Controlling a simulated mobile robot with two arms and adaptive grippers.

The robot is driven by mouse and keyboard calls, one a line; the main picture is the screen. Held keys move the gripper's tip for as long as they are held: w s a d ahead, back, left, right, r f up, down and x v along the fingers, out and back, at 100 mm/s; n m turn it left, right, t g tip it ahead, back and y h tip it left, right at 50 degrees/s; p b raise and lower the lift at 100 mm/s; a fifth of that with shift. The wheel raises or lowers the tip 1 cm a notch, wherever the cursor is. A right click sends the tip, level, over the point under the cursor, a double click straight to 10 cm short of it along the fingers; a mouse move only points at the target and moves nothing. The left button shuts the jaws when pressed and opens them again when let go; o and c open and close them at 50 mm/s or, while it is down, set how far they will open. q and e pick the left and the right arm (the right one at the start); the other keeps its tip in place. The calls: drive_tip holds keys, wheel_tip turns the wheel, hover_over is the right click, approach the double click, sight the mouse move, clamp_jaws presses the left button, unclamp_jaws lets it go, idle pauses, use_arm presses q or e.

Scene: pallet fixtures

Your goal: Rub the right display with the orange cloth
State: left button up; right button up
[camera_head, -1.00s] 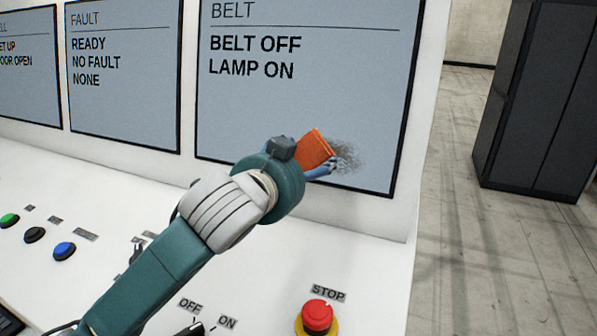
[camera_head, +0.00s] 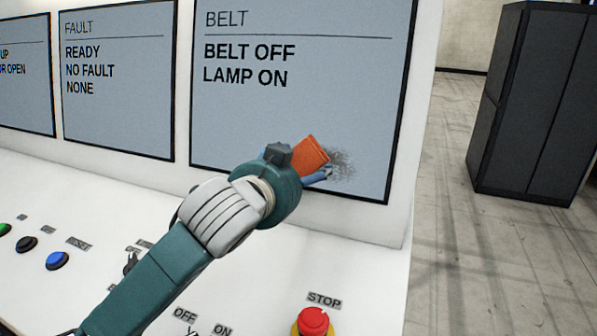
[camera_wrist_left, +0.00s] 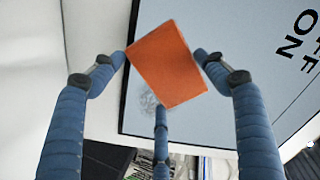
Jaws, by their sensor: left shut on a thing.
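The right display (camera_head: 300,120) reads BELT OFF and LAMP ON and has a dark smudge (camera_head: 343,167) near its lower right corner. My left gripper (camera_head: 318,172) is shut on the orange cloth (camera_head: 309,155) and holds it at the left side of the smudge, partly covering it. I cannot tell whether the cloth touches the glass. In the left wrist view the cloth (camera_wrist_left: 167,64) lies between the blue fingers, and part of the smudge (camera_wrist_left: 148,101) shows below it. My right gripper is not in view.
Below the displays, the white panel has a red STOP button (camera_head: 313,321), a blue button (camera_head: 57,261) and a black button (camera_head: 26,243). The FAULT display (camera_head: 118,85) stands to the left. A dark cabinet (camera_head: 530,105) stands on the floor at the right.

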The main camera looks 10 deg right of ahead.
use_arm(q)
drive_tip(key=shift+w+d, duration=0.2)
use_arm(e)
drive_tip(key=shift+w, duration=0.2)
use_arm(q)
drive_tip(key=shift+w+d+f, duration=0.15)
drive_tip(key=shift+w+d, duration=0.05)
drive_tip(key=shift+w, duration=0.15)
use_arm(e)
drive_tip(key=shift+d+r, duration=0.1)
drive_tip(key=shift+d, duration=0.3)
